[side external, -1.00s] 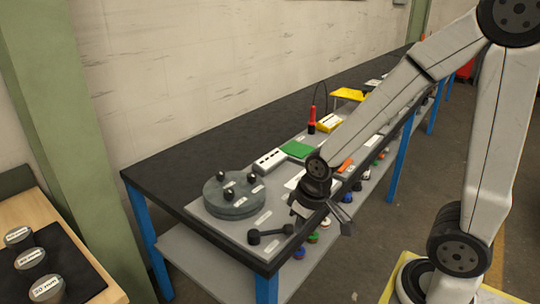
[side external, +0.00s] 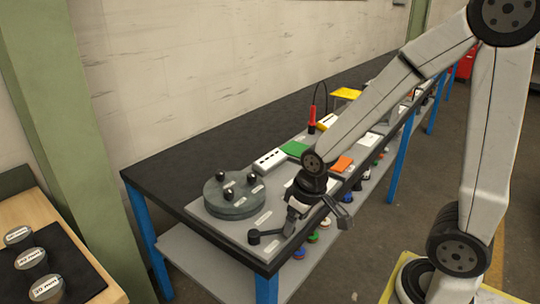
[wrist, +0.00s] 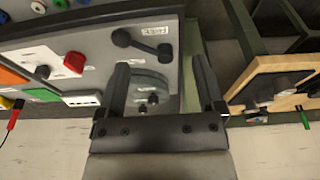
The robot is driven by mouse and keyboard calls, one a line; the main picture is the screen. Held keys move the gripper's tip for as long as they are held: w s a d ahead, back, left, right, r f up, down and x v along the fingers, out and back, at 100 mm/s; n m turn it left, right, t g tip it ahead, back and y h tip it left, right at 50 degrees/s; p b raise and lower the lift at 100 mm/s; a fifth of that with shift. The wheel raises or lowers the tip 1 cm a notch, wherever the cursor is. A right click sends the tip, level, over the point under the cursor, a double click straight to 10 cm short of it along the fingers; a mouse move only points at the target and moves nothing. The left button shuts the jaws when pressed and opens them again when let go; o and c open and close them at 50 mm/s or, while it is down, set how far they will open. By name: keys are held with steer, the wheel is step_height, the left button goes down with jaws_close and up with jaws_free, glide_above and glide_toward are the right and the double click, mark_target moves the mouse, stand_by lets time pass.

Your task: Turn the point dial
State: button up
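My gripper (side external: 318,217) is over the front edge of the bench, close to the right end of a black lever (side external: 268,237) and partly covering it. In the wrist view the two fingers of my gripper (wrist: 160,72) stand wide apart with nothing between them. The lever (wrist: 140,43) shows beyond the fingertips, apart from them. A white plate with a red knob (wrist: 74,62) and a black knob lies to the left in the wrist view. I cannot read which part is labelled the point dial. A grey round disc (side external: 233,208) with black knobs stands behind the lever.
A white box (side external: 269,162), a green plate (side external: 295,149) and an orange plate (side external: 342,164) lie along the bench. A red-handled tool (side external: 312,120) stands behind them. A wooden table (side external: 95,278) is at left. The black bench top behind the panel is clear.

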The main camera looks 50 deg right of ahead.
steer(key=w+d+f+n+g, duration=0.1)
steer(key=w+d, duration=0.6)
steer(key=d, duration=0.4)
steer(key=w+d+f+n+g, duration=0.1)
steer(key=w+d, duration=0.7)
steer(key=d, duration=0.3)
steer(key=shift+n+g, duration=0.3)
steer(key=shift+n, duration=0.1)
steer(key=d, duration=0.3)
steer(key=d+f, duration=0.1)
steer(key=d, duration=0.3)
steer(key=d+f, duration=0.1)
steer(key=d, duration=0.3)
steer(key=shift+s+d, duration=0.1)
steer(key=shift+s, duration=0.1)
steer(key=shift+f, duration=3.85)
jaws_close()
